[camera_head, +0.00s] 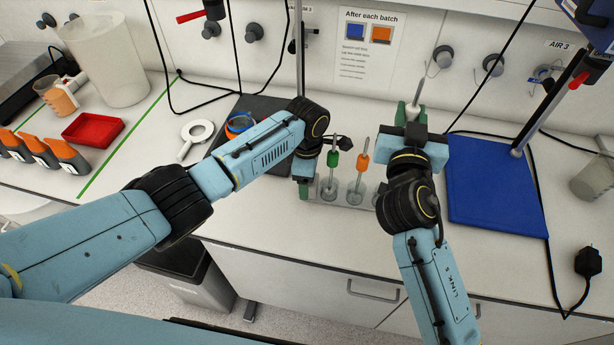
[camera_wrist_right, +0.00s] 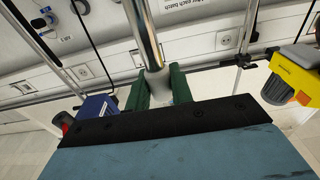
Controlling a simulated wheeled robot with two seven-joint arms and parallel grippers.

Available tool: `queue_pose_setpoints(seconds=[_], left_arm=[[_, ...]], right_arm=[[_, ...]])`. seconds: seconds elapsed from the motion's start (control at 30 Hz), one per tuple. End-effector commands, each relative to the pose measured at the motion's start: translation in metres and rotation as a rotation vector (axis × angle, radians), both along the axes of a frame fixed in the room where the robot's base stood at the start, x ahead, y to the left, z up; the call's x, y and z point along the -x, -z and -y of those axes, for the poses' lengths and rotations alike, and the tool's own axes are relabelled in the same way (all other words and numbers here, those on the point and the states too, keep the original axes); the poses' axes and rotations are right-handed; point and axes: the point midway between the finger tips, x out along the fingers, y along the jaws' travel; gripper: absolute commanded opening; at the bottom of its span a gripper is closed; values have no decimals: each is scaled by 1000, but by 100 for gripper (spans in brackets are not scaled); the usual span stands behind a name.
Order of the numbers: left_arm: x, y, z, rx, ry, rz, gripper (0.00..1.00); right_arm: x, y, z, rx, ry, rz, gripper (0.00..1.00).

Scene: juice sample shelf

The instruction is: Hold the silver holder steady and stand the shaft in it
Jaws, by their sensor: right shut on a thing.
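The silver holder (camera_head: 343,198) stands on the bench in the middle of the head view, with a green-collared shaft (camera_head: 333,163) and an orange-collared shaft (camera_head: 361,163) upright in it. My left gripper (camera_head: 303,190) is at the holder's left end; its fingertips are mostly hidden, so its opening does not show. My right gripper (camera_head: 408,112) is shut on a metal shaft (camera_head: 419,88), just behind and right of the holder. In the right wrist view the green fingers (camera_wrist_right: 160,88) close around the shaft (camera_wrist_right: 148,40). The shaft's lower end is hidden by my gripper.
A blue mat (camera_head: 493,190) lies to the right. A dark stand base (camera_head: 262,112), a white ring-shaped tool (camera_head: 195,135), a red tray (camera_head: 93,129) and orange-topped bottles (camera_head: 38,150) are on the left. The wall is close behind my right gripper.

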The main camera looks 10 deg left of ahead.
Motion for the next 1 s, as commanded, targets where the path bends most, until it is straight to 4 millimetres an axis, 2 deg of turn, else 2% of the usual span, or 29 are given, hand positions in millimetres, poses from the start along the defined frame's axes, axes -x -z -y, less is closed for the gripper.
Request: queue_pose_setpoints(seconds=[0.27,0.73,1.0], left_arm=[[0,1,0,0,1,0,69],[0,1,0,0,1,0,8],[0,1,0,0,1,0,7]], right_arm=[[0,0,0,0,0,1,0],[0,-1,0,0,0,1,0],[-1,0,0,2,-10,2,0]])
